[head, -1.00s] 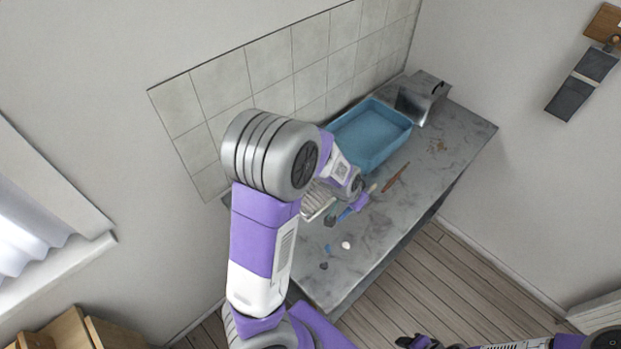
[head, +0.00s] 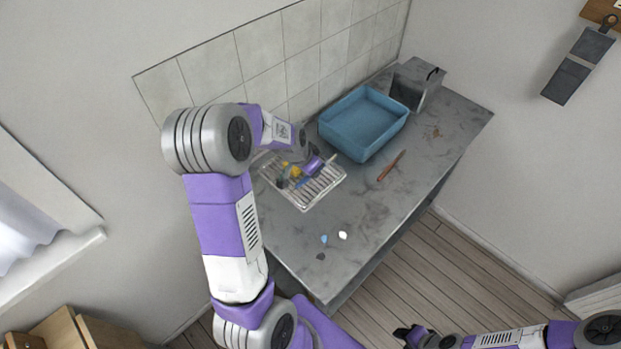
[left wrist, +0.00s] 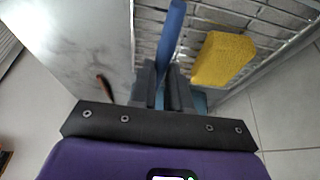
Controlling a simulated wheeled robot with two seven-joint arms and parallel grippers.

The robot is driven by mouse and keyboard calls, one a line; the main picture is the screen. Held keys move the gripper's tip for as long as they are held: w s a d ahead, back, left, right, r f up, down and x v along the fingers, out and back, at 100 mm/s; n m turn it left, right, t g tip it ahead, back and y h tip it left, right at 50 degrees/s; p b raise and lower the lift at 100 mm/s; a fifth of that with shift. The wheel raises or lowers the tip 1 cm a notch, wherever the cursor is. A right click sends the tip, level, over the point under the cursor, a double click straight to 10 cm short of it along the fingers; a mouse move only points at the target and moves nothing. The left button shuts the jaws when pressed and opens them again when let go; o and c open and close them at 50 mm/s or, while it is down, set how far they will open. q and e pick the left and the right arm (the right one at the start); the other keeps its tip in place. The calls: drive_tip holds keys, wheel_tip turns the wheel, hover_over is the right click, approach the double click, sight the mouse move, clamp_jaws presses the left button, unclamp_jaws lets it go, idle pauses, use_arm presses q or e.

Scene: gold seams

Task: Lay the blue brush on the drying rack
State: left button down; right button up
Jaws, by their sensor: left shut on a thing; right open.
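The blue brush (left wrist: 171,38) is clamped between the fingers of my left gripper (left wrist: 163,88) in the left wrist view, its blue length pointing away from the jaws. In the head view a small blue part of it (head: 303,181) shows beside my left gripper (head: 288,182), over the metal wire drying rack (head: 310,198). The rack's bars also show behind the brush in the left wrist view (left wrist: 205,20). I cannot tell whether the brush touches the bars. My right gripper (head: 411,334) is open and empty at the bottom of the head view, away from the counter.
A yellow sponge (left wrist: 223,59) lies on the rack, close beside the brush. A blue basin (head: 362,122) stands right of the rack, with a metal box (head: 417,84) beyond. A brown stick (head: 391,166) and small pieces (head: 343,235) lie on the grey counter (head: 375,215).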

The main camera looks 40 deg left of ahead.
sight(312, 185)
use_arm(q)
drive_tip(key=shift+f+b, duration=0.5)
drive_tip(key=shift+f, duration=1.55)
drive_tip(key=shift+f, duration=0.2)
drive_tip(key=c, duration=1.1)
unclamp_jaws()
drive_tip(key=shift+r, duration=0.15)
drive_tip(key=shift+r, duration=0.3)
drive_tip(key=p+v, duration=0.2)
drive_tip(key=v, duration=0.9)
drive_tip(key=shift+s+r+p, duration=0.2)
drive_tip(key=shift+r+p, duration=0.1)
